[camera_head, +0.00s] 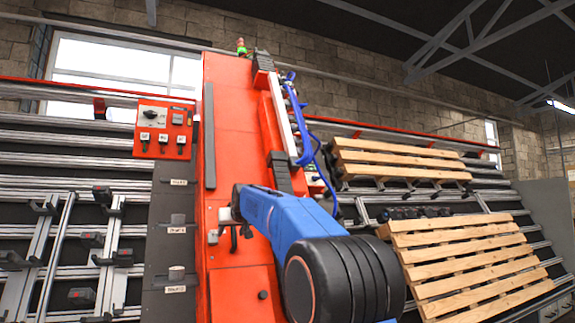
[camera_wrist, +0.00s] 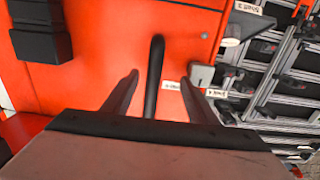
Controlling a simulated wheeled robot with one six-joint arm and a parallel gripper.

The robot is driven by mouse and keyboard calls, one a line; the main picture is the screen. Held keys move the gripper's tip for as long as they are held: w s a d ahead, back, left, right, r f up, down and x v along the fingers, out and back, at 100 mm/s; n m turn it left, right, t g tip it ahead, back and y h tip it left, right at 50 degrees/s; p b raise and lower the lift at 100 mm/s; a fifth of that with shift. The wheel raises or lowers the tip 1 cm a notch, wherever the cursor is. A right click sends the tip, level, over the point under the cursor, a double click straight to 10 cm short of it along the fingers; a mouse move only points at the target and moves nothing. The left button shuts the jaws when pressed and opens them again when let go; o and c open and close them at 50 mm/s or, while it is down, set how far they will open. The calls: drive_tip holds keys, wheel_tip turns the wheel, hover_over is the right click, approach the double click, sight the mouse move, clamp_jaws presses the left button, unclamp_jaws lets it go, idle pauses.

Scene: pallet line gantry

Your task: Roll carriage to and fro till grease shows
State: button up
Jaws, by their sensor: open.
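The carriage (camera_head: 237,130) is a tall red-orange upright panel in the middle of the head view, standing across the silver horizontal rails. Its red face also fills much of the wrist view (camera_wrist: 95,85). A black bar handle (camera_wrist: 154,75) stands out from that face. My gripper (camera_wrist: 160,77) is open, with one finger on each side of the handle. The fingers look apart from the bar. In the head view my blue arm covers the lower part of the carriage and hides most of the gripper. The upper rail (camera_head: 90,93) looks plain, with no grease discernible.
A red control box (camera_head: 164,130) with switches is left of the carriage, above a dark strip with labelled shelves (camera_head: 172,235). Slatted wooden pallets (camera_head: 470,265) rest on the frame at right. Clamps on silver bars (camera_head: 105,195) stand at left. A blue cable hose (camera_head: 297,120) runs along the carriage.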

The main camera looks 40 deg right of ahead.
drive_tip(key=v, duration=0.8)
drive_tip(key=shift+s, duration=0.3)
drive_tip(key=shift+a+r, duration=0.15)
idle(0.4)
drive_tip(key=s+a+f+n+g+y, duration=0.1)
drive_tip(key=s+a+f+g, duration=0.1)
drive_tip(key=s+a+f, duration=0.7)
drive_tip(key=s+a+f+n+g+y, duration=0.1)
drive_tip(key=s+a+f, duration=0.4)
drive_tip(key=s+f, duration=0.65)
drive_tip(key=s+a+f+g, duration=0.2)
drive_tip(key=s+a+f, duration=0.1)
drive_tip(key=s+f, duration=0.9)
drive_tip(key=s+a+f+n+g+y, duration=0.1)
drive_tip(key=s+a+f, duration=0.3)
drive_tip(key=s+f, duration=0.7)
drive_tip(key=s+g, duration=0.1)
drive_tip(key=s, duration=0.2)
drive_tip(key=shift+s+f, duration=0.25)
drive_tip(key=shift+f, duration=0.15)
